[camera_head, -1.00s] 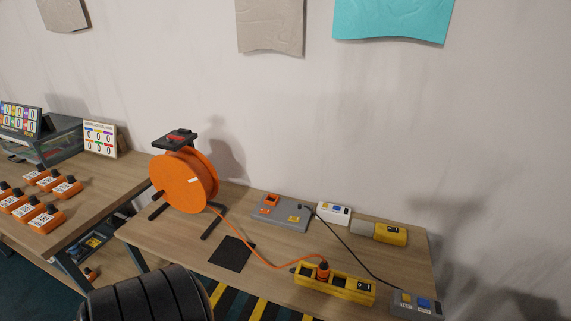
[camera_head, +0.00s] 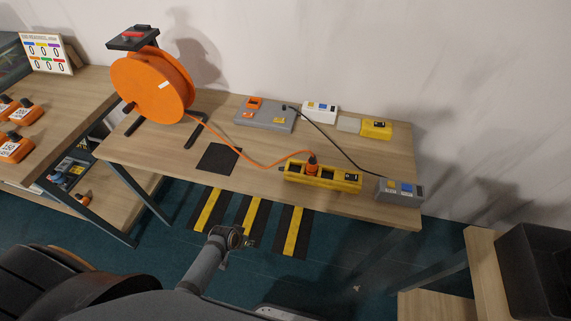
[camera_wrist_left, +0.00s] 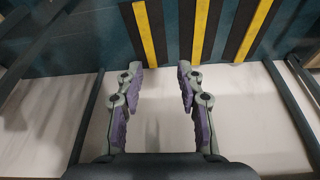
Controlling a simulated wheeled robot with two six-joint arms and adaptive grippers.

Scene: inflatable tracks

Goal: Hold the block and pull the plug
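The yellow block (camera_head: 334,180) is a long power strip near the front edge of the table. An orange plug (camera_head: 312,168) stands upright in one of its sockets, joined to an orange cable (camera_head: 245,160). My left gripper (camera_wrist_left: 158,72) is open and empty in the left wrist view, with two purple-padded fingers apart. The end of an arm of mine (camera_head: 228,238) shows in the head view over the floor in front of the table, well away from the block; its fingers are not clear there. My right gripper is not seen.
An orange cable reel (camera_head: 150,88) stands at the table's left. A grey panel (camera_head: 265,122), white block (camera_head: 320,110), yellow-and-grey block (camera_head: 375,129) and grey socket box (camera_head: 399,192) with a black cable lie on the table. A dark bin (camera_head: 540,270) is at right.

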